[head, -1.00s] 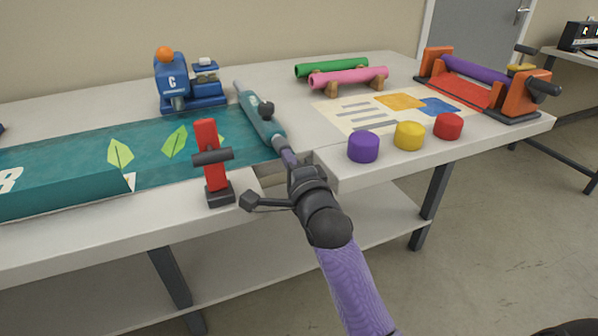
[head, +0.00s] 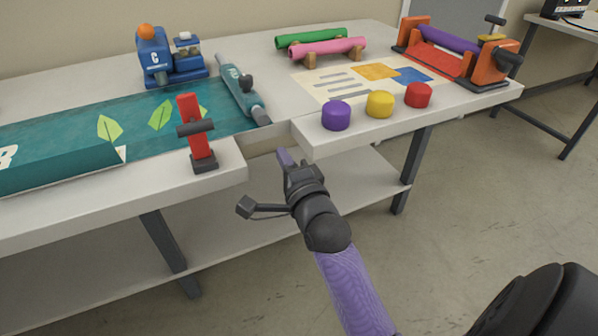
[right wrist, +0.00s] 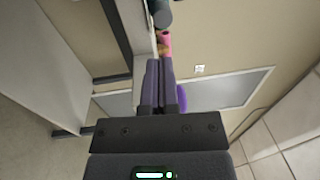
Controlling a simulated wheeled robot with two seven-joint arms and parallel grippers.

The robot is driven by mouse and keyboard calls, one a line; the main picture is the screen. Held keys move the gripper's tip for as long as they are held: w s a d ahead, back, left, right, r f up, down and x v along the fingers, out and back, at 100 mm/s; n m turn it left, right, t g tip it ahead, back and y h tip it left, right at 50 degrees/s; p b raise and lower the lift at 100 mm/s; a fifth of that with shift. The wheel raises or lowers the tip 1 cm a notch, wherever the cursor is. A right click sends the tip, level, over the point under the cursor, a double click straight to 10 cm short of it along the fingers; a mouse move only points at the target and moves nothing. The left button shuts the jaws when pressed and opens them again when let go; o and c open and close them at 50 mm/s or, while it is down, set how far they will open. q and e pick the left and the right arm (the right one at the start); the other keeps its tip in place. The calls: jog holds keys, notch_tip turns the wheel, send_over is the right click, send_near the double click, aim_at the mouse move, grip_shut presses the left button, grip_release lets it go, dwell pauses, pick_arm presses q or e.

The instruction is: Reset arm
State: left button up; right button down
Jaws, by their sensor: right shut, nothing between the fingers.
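My right gripper (head: 283,156) is shut and empty, in front of the table's notched front edge. It also shows in the right wrist view (right wrist: 159,68), with its fingers together. A teal bar (head: 240,92) with a black knob lies across the table top. Its dark grey near end (head: 262,117) points toward my gripper, and a gap shows between them. A red upright lever (head: 190,118) with a dark cross handle and dark base stands near the front edge, left of the notch. My left gripper is not in view.
The table (head: 283,70) holds a teal leaf-print sheet (head: 85,140), a blue machine (head: 165,58), green and pink rolls (head: 328,48), a printed sheet (head: 350,80), purple, yellow and red caps (head: 380,104), and an orange-ended roller machine (head: 455,52). The floor (head: 480,180) at right is clear.

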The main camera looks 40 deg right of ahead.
jog(key=s+a+f+n+g+y+p, duration=0.1)
jog(key=s+a+f+n+g+p, duration=0.2)
jog(key=s+f, duration=0.45)
jog(key=s+a+f+n+g+y+p, duration=0.15)
jog(key=s+f+n+g, duration=0.35)
jog(key=f, duration=0.5)
jog(key=s+a+f+n+g+y+p, duration=0.25)
jog(key=s+f+n, duration=0.3)
jog(key=f, duration=0.35)
pick_arm(q)
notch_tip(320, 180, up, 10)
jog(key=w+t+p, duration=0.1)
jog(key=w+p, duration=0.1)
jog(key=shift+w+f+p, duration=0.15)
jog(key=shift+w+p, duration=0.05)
jog(key=shift+p, duration=0.1)
pick_arm(e)
jog(key=s+f+n+g, duration=0.2)
jog(key=s+n, duration=0.1)
jog(key=s, duration=0.6)
jog(key=s+f+n+g, duration=0.2)
jog(key=s+n+g, duration=0.1)
jog(key=s, duration=0.7)
jog(key=s+d+f+n+g+h, duration=0.1)
jog(key=s+f+n+g, duration=0.2)
jog(key=s, duration=0.7)
jog(key=shift+s+n, duration=0.2)
jog(key=shift+n, duration=0.35)
jog(key=shift+d+g, duration=0.1)
jog(key=shift+g, duration=0.15)
